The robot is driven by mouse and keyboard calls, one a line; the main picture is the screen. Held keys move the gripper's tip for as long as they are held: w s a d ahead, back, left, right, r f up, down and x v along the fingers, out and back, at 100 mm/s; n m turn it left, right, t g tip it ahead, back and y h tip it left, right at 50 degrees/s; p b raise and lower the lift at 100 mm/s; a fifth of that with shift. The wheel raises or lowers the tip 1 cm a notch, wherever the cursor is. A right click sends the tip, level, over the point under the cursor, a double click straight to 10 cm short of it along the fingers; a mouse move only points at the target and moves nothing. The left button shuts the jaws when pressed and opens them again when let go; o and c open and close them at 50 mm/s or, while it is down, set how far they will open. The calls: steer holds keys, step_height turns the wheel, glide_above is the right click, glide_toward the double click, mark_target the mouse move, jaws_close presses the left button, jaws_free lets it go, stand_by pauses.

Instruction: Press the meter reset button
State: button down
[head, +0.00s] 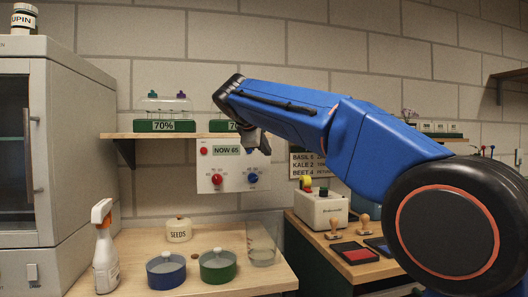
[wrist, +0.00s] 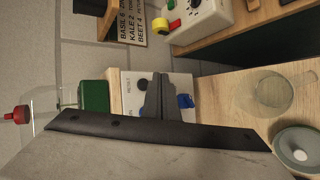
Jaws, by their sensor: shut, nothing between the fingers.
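A white wall panel (head: 232,168) carries a green display reading "NOW 65". A round red button (head: 203,150) sits at the display's left, and a red knob (head: 217,179) and a blue knob (head: 252,178) sit below. I cannot read which control is marked reset. My gripper (head: 264,147) is shut and empty, in front of the panel's upper right, above the blue knob in the picture. In the wrist view the gripper (wrist: 160,80) points at the panel (wrist: 129,80) and hides part of it. A dark round control (wrist: 142,84) and the blue knob (wrist: 186,101) show beside the fingers.
A shelf (head: 118,135) with green "70%" blocks is above the panel's left. On the bench below stand a spray bottle (head: 105,250), a blue pot (head: 166,270), a green pot (head: 218,266) and a clear beaker (head: 262,245). A white box (head: 322,207) with coloured buttons stands right.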

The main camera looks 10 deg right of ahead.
steer(key=s, duration=0.3)
steer(key=shift+s, duration=0.1)
stand_by(0.6)
steer(key=s+d+f+m+g+y, duration=0.2)
steer(key=s+d+f+m, duration=0.15)
steer(key=s+f, duration=0.65)
steer(key=s+d+f+m+g+y, duration=0.15)
steer(key=s+d+f, duration=0.35)
steer(key=s+f, duration=0.5)
steer(key=s+f+m+g+y, duration=0.1)
steer(key=s+f+m+y, duration=0.2)
steer(key=s+f, duration=1.8)
step_height(320, 180, down, 4)
steer(key=m, duration=0.4)
steer(key=shift+s+a+r, duration=0.15)
steer(key=shift+a, duration=0.15)
